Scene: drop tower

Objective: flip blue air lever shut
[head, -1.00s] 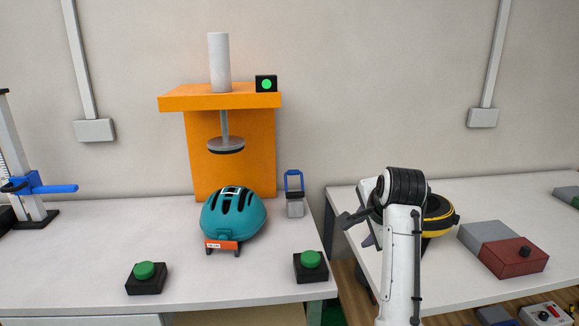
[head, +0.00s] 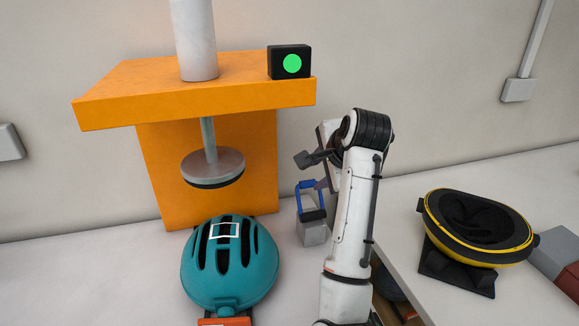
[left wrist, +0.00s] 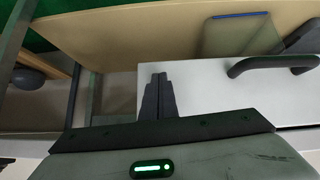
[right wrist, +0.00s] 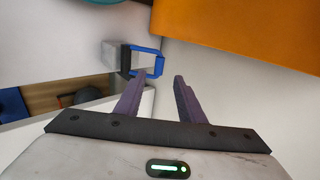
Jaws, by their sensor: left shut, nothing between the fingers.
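The blue air lever (head: 309,200) is a blue loop handle on a small grey block (head: 313,232), right of the orange press. It stands upright in the head view. My right gripper (head: 312,170) is just above and beside the lever in the head view. In the right wrist view the right fingers (right wrist: 158,88) are open and empty, and the blue lever (right wrist: 150,62) shows just beyond the left finger; I cannot tell whether they touch. My left gripper (left wrist: 157,78) has its fingers together, empty, in front of a white drawer front with a dark handle.
A teal helmet (head: 232,270) sits under the press plunger (head: 213,168). The orange press (head: 190,85) carries a box with a green light (head: 292,63). A yellow and black upturned helmet (head: 476,226) sits on the right table, across a gap.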

